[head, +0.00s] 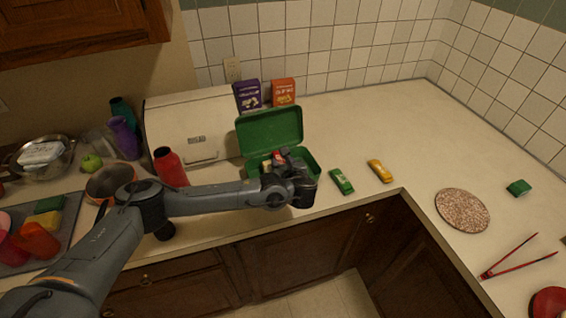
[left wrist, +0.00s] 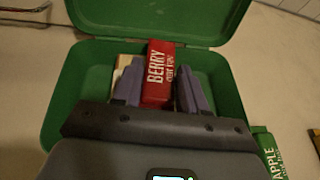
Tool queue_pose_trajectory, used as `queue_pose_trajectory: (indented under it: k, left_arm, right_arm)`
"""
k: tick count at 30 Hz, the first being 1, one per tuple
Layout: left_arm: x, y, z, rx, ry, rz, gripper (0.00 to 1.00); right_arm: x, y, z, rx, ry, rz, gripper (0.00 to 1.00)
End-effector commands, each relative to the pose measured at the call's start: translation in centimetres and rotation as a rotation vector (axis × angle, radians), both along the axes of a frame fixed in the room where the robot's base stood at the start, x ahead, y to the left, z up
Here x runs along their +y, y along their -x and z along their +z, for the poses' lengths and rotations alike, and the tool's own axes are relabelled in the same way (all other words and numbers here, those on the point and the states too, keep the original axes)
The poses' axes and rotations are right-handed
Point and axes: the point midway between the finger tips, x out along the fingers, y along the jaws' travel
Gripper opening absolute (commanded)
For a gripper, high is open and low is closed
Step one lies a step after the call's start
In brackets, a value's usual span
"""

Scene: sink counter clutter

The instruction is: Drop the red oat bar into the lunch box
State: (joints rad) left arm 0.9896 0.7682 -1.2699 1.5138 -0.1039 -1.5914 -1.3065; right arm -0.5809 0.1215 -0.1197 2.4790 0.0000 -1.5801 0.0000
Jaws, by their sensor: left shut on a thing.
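The green lunch box (head: 269,130) stands open on the counter with its lid raised at the back. It also fills much of the left wrist view (left wrist: 72,95). My left gripper (head: 282,158) is at the box opening. In the left wrist view its two fingers (left wrist: 152,88) are shut on the red oat bar (left wrist: 159,72), which reads "BERRY". The bar is over or inside the box; its exact height is unclear. A pale item (left wrist: 122,66) shows beside the left finger. My right gripper is not in view.
A green bar (head: 342,181) and a yellow bar (head: 380,171) lie right of the box. Purple (head: 247,96) and orange (head: 284,92) cartons stand behind it. A red bottle (head: 170,167) stands left. The counter behind the bars is clear.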

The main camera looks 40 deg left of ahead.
Motion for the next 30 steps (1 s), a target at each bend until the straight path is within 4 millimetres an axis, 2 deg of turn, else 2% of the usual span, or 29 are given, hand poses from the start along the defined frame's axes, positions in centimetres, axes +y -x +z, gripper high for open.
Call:
queue_pose_trajectory:
  k: [7,8,13,23,30]
  left_arm:
    - [0.0,0.0,0.0,0.000,0.000,0.000,0.12]
    - [0.0,0.0,0.0,0.000,0.000,0.000,0.46]
    - [0.0,0.0,0.0,0.000,0.000,0.000,0.71]
    - [-0.1,0.1,0.1,0.000,0.000,0.000,0.71]
    - [-2.0,1.4,1.0,0.000,0.001,-0.003,0.71]
  right_arm:
    - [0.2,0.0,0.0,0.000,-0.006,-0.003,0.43]
    - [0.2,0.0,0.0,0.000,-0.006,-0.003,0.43]
    - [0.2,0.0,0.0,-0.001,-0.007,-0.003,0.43]
    - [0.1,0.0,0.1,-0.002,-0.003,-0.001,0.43]
    - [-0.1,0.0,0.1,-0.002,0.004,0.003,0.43]
